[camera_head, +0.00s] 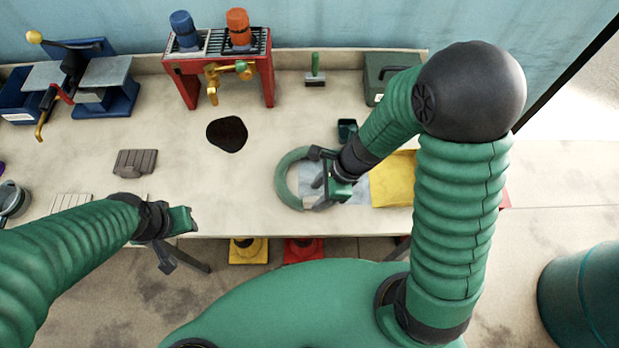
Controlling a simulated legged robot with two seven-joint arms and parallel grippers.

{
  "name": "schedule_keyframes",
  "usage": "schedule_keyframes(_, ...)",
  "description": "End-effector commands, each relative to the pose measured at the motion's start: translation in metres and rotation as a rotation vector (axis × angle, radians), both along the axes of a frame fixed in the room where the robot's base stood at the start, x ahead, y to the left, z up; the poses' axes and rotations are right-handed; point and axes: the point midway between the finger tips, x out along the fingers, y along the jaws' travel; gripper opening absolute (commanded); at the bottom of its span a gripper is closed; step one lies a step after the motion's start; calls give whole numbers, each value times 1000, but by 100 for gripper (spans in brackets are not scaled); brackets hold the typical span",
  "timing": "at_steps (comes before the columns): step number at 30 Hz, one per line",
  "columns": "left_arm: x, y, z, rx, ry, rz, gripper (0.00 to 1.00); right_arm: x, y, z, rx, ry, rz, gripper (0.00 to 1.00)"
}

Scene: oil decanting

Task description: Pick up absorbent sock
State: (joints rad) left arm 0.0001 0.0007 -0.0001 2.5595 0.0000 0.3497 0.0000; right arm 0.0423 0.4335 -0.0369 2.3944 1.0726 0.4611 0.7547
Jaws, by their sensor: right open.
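The absorbent sock appears to be the grey-green ring (283,181) lying on the workbench (240,190) near its front edge. My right gripper (317,180) is open at the right side of the ring. Its dark fingers reach over the ring's upper right and lower right parts and hide some of it. I cannot tell whether they touch it. My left gripper (188,241) is at the bench's front edge, left of the ring, with its fingers apart and nothing between them.
A dark oil patch (227,134) lies left of the ring. A yellow pad (393,180) is to the right. A red stand (190,88) with a blue (184,31) and an orange container (238,28) stands behind. A small dark green cup (347,130) stands close behind the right gripper.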

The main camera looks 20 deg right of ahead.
Motion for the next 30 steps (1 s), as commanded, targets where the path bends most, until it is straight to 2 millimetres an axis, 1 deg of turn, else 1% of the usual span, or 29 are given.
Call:
schedule_keyframes(1,0,0,-3,0,0,0,36,1,6,-10,1,4,3,44)
schedule_keyframes(3,0,0,-7,0,0,0,36,5,13,-22,0,4,3,44)
schedule_keyframes(6,0,0,-12,0,0,-1,36,7,17,-34,-2,2,2,44)
schedule_keyframes(13,0,0,-11,0,0,0,36,8,19,-35,-3,1,2,44)
schedule_keyframes(14,0,0,-11,0,0,0,36,8,19,-35,-3,1,2,42)
schedule_keyframes(21,0,0,-11,0,0,0,36,7,18,-35,-2,1,1,11)
schedule_keyframes(24,0,0,-11,0,0,0,36,7,18,-35,-2,1,1,0)
schedule_keyframes(30,0,0,-11,0,0,0,36,8,18,-35,-3,1,2,0)
